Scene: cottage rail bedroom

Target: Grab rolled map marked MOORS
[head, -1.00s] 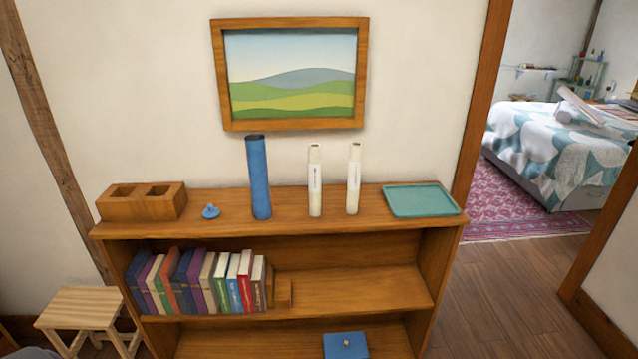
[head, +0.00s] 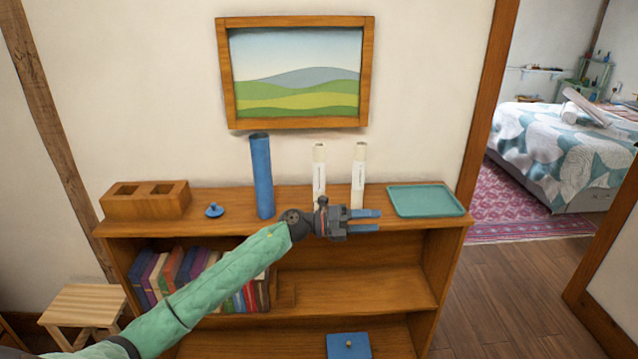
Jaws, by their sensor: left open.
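Two cream rolled maps stand upright on top of the wooden shelf, one on the left (head: 319,165) and one on the right (head: 359,172). Each has a white label whose writing is too small to read, so I cannot tell which is marked MOORS. My left gripper (head: 365,220) is open and empty, its blue fingers pointing right, in front of the shelf's top edge. It looks apart from both maps. The gripper and wrist hide the foot of the left map and part of the right map's foot. My right gripper is not in view.
On the shelf top (head: 235,208) stand a blue tube (head: 262,175), a blue lid (head: 214,211), a wooden two-hole block (head: 146,200) and a teal tray (head: 426,200). Books (head: 160,275) fill the shelf below at left. A framed picture (head: 296,75) hangs above.

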